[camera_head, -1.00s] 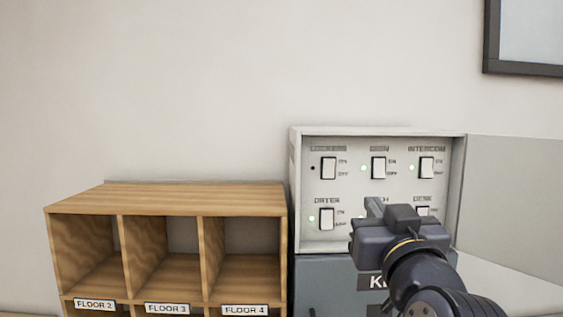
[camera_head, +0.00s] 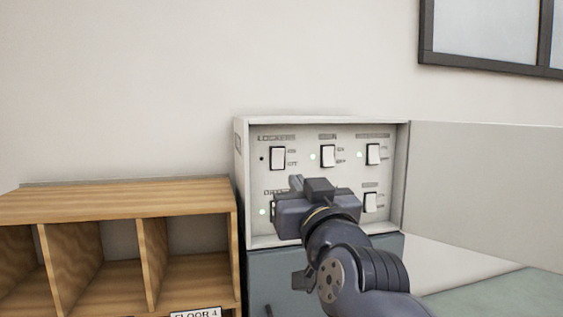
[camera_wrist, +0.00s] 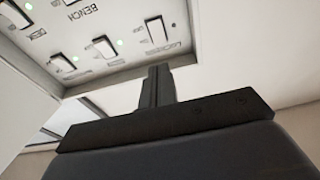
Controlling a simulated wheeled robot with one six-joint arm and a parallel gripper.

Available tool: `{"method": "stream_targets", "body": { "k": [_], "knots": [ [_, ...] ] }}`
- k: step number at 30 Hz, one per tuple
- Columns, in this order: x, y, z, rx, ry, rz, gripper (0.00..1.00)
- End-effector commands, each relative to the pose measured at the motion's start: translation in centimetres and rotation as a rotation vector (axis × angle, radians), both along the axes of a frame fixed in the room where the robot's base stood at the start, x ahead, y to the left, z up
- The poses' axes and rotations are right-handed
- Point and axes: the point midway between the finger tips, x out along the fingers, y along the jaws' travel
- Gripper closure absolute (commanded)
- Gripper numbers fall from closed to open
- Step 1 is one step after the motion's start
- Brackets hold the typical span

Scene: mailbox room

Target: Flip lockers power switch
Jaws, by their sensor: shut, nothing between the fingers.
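The lockers switch (camera_head: 278,158) is a white rocker at the upper left of the power panel (camera_head: 300,230), under the LOCKERS label. The small light beside it is dark, while the other visible lights are green. My gripper (camera_head: 296,183) is shut and empty, a little below and right of this switch in the head view. It hides part of the lower row. In the wrist view the panel appears turned around; the lockers switch (camera_wrist: 157,30) is just beyond the shut fingers (camera_wrist: 157,85), with an apparent gap.
The panel's door (camera_head: 480,180) stands open on the right. Other switches sit close by, such as the upper middle one (camera_head: 328,156) and the upper right one (camera_head: 373,154). A wooden pigeonhole shelf (camera_head: 120,203) stands at left. A framed window (camera_head: 490,35) is at upper right.

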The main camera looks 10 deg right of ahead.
Motion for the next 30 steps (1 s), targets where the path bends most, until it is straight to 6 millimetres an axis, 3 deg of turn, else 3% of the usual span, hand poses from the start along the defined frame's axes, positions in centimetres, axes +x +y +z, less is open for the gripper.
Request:
{"method": "stream_targets", "body": {
  "k": [18,30],
  "knots": [
    [9.7,0.0,1.9,0.001,0.002,-0.001,1.00],
    [11.7,0.0,2.5,0.000,0.000,0.000,1.00]
  ]
}}
